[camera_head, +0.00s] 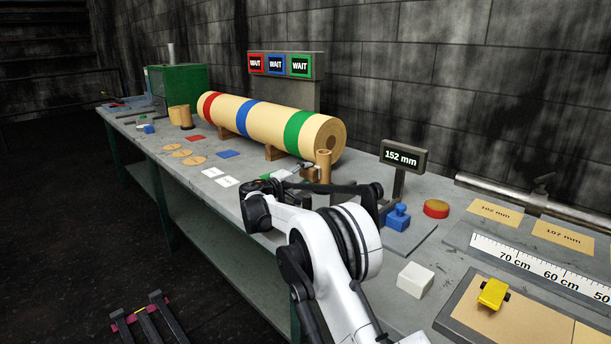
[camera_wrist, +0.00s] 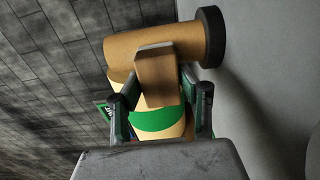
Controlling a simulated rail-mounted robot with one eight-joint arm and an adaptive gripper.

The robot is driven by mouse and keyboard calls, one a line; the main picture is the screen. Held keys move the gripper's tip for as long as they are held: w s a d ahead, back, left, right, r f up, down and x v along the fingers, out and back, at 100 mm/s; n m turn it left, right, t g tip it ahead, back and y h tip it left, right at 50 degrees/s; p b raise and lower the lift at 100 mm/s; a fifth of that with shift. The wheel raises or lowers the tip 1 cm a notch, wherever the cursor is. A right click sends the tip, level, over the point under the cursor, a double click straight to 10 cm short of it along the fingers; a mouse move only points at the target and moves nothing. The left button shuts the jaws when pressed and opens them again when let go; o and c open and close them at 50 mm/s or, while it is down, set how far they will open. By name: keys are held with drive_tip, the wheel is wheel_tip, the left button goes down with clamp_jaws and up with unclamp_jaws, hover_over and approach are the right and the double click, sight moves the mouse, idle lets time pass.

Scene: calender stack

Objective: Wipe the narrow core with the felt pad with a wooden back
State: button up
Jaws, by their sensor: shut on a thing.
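The narrow core (camera_head: 324,165) is a tan tube standing upright in front of the right end of the big roll (camera_head: 270,122). In the wrist view a brown tube (camera_wrist: 180,42) with a black disc at its right end lies across the top. My gripper (camera_head: 304,170) is shut on a brown wooden block, the felt pad's wooden back (camera_wrist: 156,72). It overlaps the tube in the wrist view, but I cannot tell whether they touch. The felt face is hidden. In the head view my arm hides the tube's foot.
The roll has red, blue and green bands. A 152 mm display (camera_head: 401,156), a blue knobbed piece (camera_head: 398,218), a red disc (camera_head: 436,208) and a white block (camera_head: 415,280) stand to the right. White cards (camera_head: 225,182) and tan discs (camera_head: 182,153) lie to the left.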

drive_tip(key=shift+s+d, duration=0.1)
drive_tip(key=shift+s+d+b, duration=0.5)
drive_tip(key=shift+s+d, duration=0.8)
drive_tip(key=shift+d, duration=0.1)
drive_tip(key=shift+w, duration=0.1)
drive_tip(key=shift+w+a, duration=1.35)
drive_tip(key=shift+w, duration=0.05)
drive_tip(key=shift+r, duration=0.1)
drive_tip(key=shift+r, duration=0.1)
drive_tip(key=shift+r, duration=0.2)
drive_tip(key=shift+d, duration=0.1)
drive_tip(key=shift+s+d+b, duration=0.6)
drive_tip(key=shift+s+d, duration=0.75)
drive_tip(key=shift+s, duration=0.05)
